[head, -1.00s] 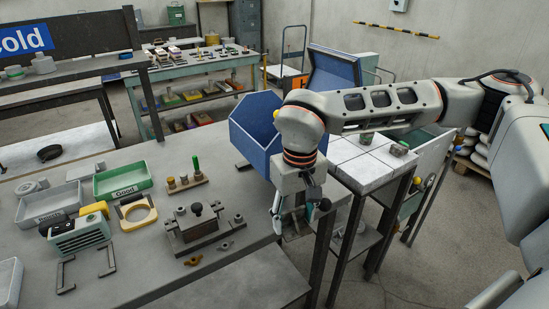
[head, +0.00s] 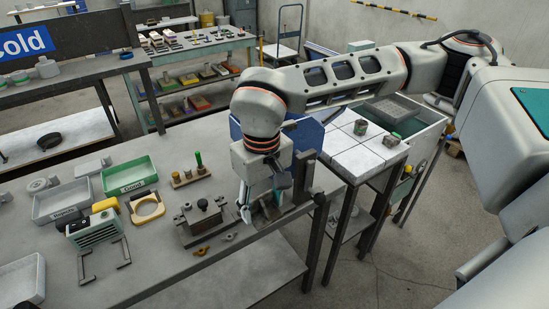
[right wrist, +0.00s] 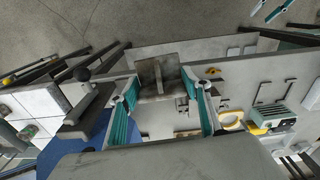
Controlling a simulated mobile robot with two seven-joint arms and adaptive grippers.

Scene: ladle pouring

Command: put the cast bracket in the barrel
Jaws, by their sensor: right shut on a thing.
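The blue barrel (head: 309,137) is at the far edge of the table, mostly hidden behind my right arm in the head view. Part of its blue wall also shows at the left in the right wrist view (right wrist: 69,131). My right gripper (head: 261,210) points down near the table's right edge, in front of the barrel and to the right of a dark clamp fixture (head: 203,217). It is shut on the grey cast bracket, which shows between the teal fingers in the right wrist view (right wrist: 158,78). In the head view the bracket is largely hidden by the fingers. My left gripper is not in view.
A dark post with a black knob (head: 320,198) stands close right of the gripper. Left on the table (head: 150,255) are a green Good tray (head: 130,176), a grey tray (head: 62,203), a yellow ring part (head: 147,208) and loose fittings. A white-topped bench (head: 355,158) stands right.

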